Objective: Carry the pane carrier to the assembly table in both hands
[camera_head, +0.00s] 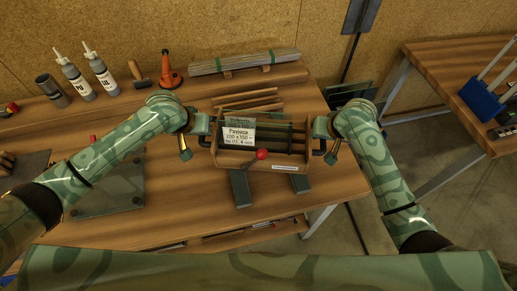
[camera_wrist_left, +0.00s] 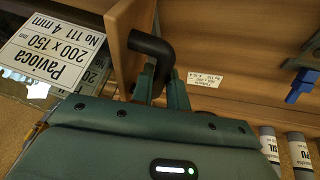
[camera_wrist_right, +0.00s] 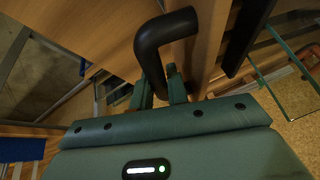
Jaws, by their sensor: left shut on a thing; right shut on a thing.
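The pane carrier (camera_head: 290,158) is a wooden box with a white label and a red knob on its front, at the middle of the head view. It is over the near workbench, above two dark strips; I cannot tell whether it touches them. My left gripper (camera_head: 207,141) is shut on the black bent handle at its left end; this handle (camera_wrist_left: 152,46) shows in the left wrist view. My right gripper (camera_head: 318,140) is shut on the handle at its right end; this handle (camera_wrist_right: 152,45) shows in the right wrist view. The carrier looks about level.
The workbench (camera_head: 180,215) holds bottles (camera_head: 103,74), an orange-red tool (camera_head: 170,72), a bundle of strips (camera_head: 245,62) and a glass plate (camera_head: 110,190). A second wooden table (camera_head: 440,75) with a blue holder (camera_head: 485,101) stands at right, across a floor gap (camera_head: 400,160).

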